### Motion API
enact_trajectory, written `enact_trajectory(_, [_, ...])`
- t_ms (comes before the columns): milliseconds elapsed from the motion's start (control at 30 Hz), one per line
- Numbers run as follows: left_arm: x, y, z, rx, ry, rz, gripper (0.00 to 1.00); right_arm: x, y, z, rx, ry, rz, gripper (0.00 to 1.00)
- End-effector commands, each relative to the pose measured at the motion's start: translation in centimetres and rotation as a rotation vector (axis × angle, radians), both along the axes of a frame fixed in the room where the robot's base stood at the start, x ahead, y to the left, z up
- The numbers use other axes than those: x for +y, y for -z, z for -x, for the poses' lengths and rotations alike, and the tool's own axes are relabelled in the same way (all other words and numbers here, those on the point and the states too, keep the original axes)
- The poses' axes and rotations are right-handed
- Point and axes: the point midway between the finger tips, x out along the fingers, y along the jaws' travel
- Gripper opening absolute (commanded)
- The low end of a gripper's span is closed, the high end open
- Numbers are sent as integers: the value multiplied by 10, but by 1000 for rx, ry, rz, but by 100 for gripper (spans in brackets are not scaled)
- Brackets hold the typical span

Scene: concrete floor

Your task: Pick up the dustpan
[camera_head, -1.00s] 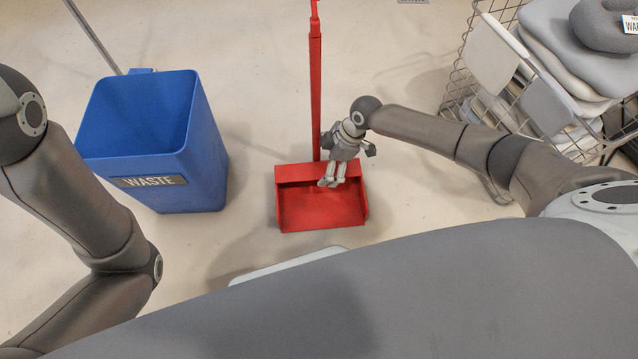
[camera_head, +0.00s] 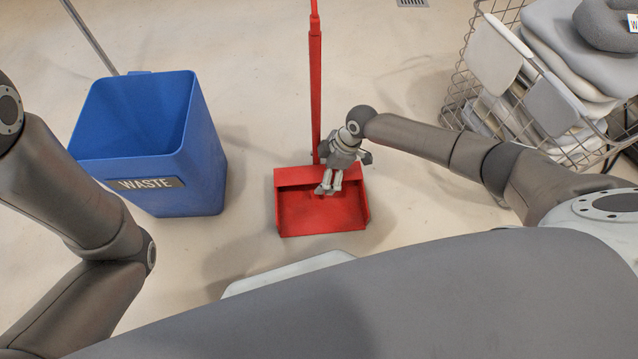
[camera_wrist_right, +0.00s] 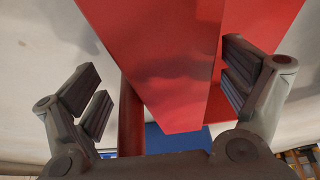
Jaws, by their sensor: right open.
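The red dustpan (camera_head: 322,212) sits on the floor in the middle of the head view. Its long red handle (camera_head: 315,85) rises from the back of the pan toward the top edge. My right gripper (camera_head: 328,190) hangs in front of the handle's lower end, over the back of the pan. In the right wrist view, red dustpan parts (camera_wrist_right: 165,60) lie between and beyond the spread fingers of the gripper (camera_wrist_right: 160,88). I cannot tell whether a finger touches them. My left gripper is out of view; only its arm shows at the left.
A blue waste bin (camera_head: 150,140) stands left of the dustpan, with a grey pole (camera_head: 90,38) behind it. A wire basket cart (camera_head: 480,75) with grey cushions (camera_head: 560,50) stands at the upper right. A floor drain (camera_head: 411,3) lies at the top.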

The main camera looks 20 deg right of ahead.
Motion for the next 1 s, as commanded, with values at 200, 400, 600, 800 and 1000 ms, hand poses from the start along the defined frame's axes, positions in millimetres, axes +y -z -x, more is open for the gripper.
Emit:
enact_trajectory(200, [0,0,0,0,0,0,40,0,1,0,0,0,0,94])
enact_trajectory(400, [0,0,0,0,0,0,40,0,1,0,0,0,0,80])
enact_trajectory(600, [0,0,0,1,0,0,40,0,1,0,0,0,0,54])
enact_trajectory(800, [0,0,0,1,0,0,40,0,0,0,0,0,-2,33])
enact_trajectory(1000, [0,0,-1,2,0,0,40,0,-1,0,0,0,-2,33])
